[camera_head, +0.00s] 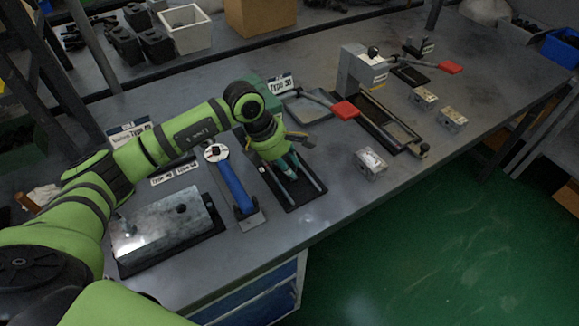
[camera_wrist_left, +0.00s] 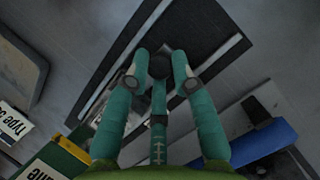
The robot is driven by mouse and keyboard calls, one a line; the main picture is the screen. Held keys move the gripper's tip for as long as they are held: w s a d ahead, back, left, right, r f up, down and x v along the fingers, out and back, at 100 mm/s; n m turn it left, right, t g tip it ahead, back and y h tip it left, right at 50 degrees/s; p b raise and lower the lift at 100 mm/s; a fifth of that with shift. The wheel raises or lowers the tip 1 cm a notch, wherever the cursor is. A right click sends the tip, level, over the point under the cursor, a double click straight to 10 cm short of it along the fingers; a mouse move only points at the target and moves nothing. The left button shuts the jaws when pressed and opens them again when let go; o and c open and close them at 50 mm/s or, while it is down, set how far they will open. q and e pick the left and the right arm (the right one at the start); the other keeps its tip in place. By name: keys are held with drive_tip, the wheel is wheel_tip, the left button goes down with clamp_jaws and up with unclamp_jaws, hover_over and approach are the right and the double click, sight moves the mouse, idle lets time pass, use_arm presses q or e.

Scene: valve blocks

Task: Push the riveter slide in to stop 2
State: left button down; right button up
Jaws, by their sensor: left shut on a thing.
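The slide unit in front of my left gripper is a dark base with two pale rails (camera_head: 310,172); it also shows in the left wrist view (camera_wrist_left: 112,72). I take it to be the riveter slide. My left gripper (camera_head: 289,170) is over these rails, pointing down. The fingers hide the knob in the head view. No stop marks are readable. My right gripper is not in view.
A blue-handled tool (camera_head: 235,187) stands close left of the slide, with a metal block (camera_head: 165,228) beyond it. A red-handled lever (camera_head: 344,109) and a second railed unit (camera_head: 392,127) are to the right. Small metal blocks (camera_head: 370,164) lie nearby. The table's front edge is close.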

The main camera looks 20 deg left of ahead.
use_arm(q)
drive_tip(key=c, duration=1.1)
unclamp_jaws()
drive_tip(key=shift+d+r, duration=0.1)
drive_tip(key=shift+d, duration=0.1)
drive_tip(key=shift+o, duration=0.2)
drive_tip(key=shift+a, duration=0.1)
drive_tip(key=v, duration=1.2)
